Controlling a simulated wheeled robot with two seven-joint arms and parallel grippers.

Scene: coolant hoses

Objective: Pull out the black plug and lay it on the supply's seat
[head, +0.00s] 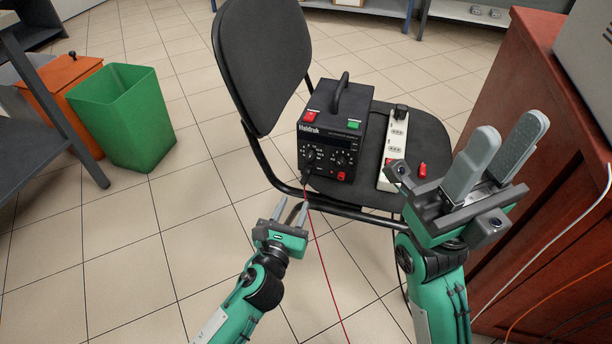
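The black power supply (328,135) stands on the seat (432,142) of a black chair. A dark plug-like piece (308,166) shows low on the left of its front panel, with a lead hanging below. Another black plug (400,111) sits at the far end of the white power strip (395,148). Which one is the task's plug I cannot tell. My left gripper (292,207) is open and empty, in front of and below the supply's panel. My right gripper (510,132) is open and empty, right of the seat, fingers pointing up and away.
A small red plug (422,170) lies on the seat right of the strip. A red lead (328,272) runs to the floor. A red-brown cabinet (535,85) stands close on the right. A green bin (125,120) stands at left; the floor between is clear.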

